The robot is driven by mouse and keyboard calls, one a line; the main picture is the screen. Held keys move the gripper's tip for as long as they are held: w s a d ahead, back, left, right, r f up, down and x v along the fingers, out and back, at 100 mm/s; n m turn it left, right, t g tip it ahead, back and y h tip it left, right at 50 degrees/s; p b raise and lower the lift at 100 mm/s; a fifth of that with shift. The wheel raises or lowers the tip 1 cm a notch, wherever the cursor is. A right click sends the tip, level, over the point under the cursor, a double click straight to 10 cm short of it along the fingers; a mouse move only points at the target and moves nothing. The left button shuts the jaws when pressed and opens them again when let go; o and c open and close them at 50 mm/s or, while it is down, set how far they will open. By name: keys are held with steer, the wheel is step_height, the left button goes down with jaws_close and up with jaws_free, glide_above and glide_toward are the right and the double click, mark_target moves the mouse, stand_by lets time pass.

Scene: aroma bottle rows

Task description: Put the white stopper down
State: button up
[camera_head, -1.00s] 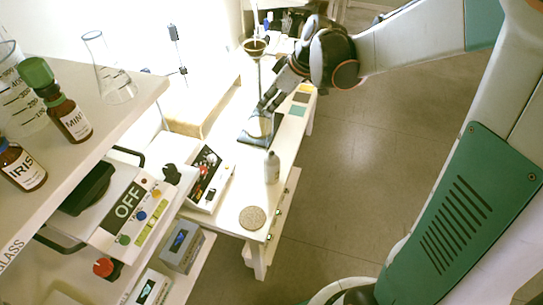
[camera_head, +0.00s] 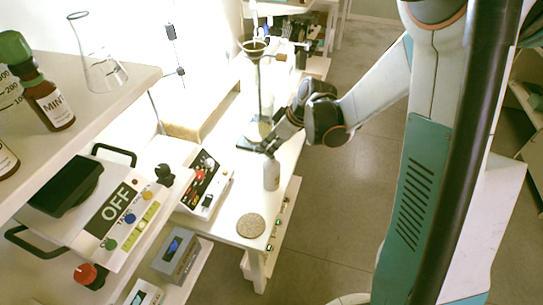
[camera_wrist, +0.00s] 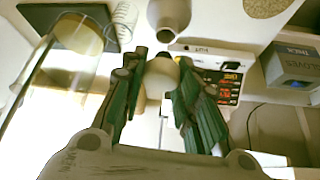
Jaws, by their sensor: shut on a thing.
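My gripper (camera_head: 270,146) is beside the top of a pale bottle (camera_head: 271,175) on the white bench. In the wrist view its green-sided fingers (camera_wrist: 162,60) are shut on the white stopper (camera_wrist: 159,80), a rounded, off-white piece. The stopper is too hidden by the fingers to make out in the head view. The bottle (camera_wrist: 170,14) also shows in the wrist view, its dark-rimmed neck just beyond the fingertips; I cannot tell whether the fingers touch it.
Tall glassware with a brown-rimmed funnel (camera_head: 254,47) stands on a dark plate (camera_head: 249,145) close behind my gripper. A round speckled mat (camera_head: 251,226) lies near the bench's front. A control box (camera_head: 203,186) stands left of the bottle. Bare bench lies between bottle and mat.

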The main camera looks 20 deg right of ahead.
steer(key=shift+f+b, duration=0.7)
steer(key=shift+f, duration=1.35)
steer(key=shift+f, duration=0.15)
steer(key=o, duration=0.9)
steer(key=shift+o, duration=0.2)
